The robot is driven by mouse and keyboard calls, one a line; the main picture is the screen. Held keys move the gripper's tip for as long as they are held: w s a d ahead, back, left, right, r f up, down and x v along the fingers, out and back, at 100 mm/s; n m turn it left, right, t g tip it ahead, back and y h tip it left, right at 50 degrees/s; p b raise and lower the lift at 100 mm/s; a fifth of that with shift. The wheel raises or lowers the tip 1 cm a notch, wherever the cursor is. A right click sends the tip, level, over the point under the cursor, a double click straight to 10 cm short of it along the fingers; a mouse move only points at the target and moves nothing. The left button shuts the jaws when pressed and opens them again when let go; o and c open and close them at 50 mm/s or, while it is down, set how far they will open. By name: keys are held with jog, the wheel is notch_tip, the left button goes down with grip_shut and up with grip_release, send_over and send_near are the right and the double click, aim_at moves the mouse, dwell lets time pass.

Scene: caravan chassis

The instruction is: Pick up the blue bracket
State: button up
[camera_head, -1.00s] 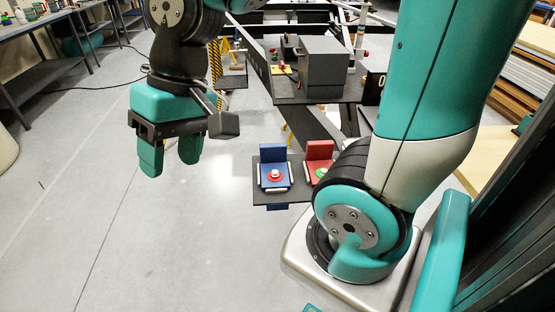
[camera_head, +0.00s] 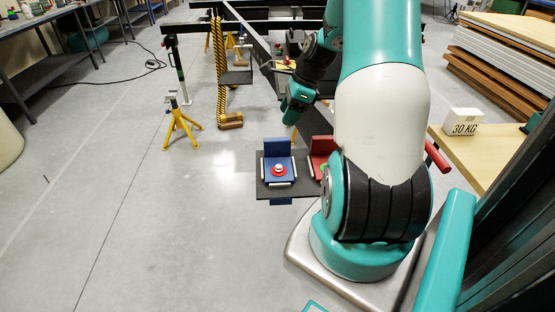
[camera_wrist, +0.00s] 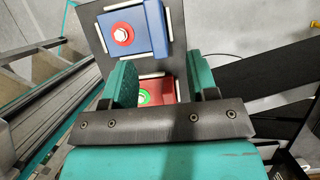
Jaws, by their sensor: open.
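The blue bracket (camera_head: 279,160) stands on a dark tray (camera_head: 266,191), with a red ring and a white knob on its base. In the wrist view the blue bracket (camera_wrist: 150,35) is near the top, beyond the fingertips. My gripper (camera_head: 290,117) is behind and above the tray in the head view. In the wrist view my gripper (camera_wrist: 162,72) is open, its teal fingers either side of the red bracket (camera_wrist: 160,88), which has a green ring. Nothing is held. The red bracket (camera_head: 321,150) is partly hidden by my arm in the head view.
A yellow stand (camera_head: 181,125) stands on the floor to the left, near a yellow-and-black post (camera_head: 220,70). Dark chassis beams lie behind the tray. A 30 KG box (camera_head: 462,122) sits on a wooden table at right. The floor left of the tray is clear.

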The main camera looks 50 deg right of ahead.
aim_at(278, 139)
jog(key=x, duration=0.6)
jog(key=shift+a+f, duration=0.1)
jog(key=shift+a, duration=0.05)
jog(key=x, duration=0.5)
jog(key=shift+s+a+f, duration=0.1)
jog(key=shift+s+f, duration=0.05)
jog(key=shift+s, duration=0.15)
jog(key=shift+c, duration=0.4)
grip_shut()
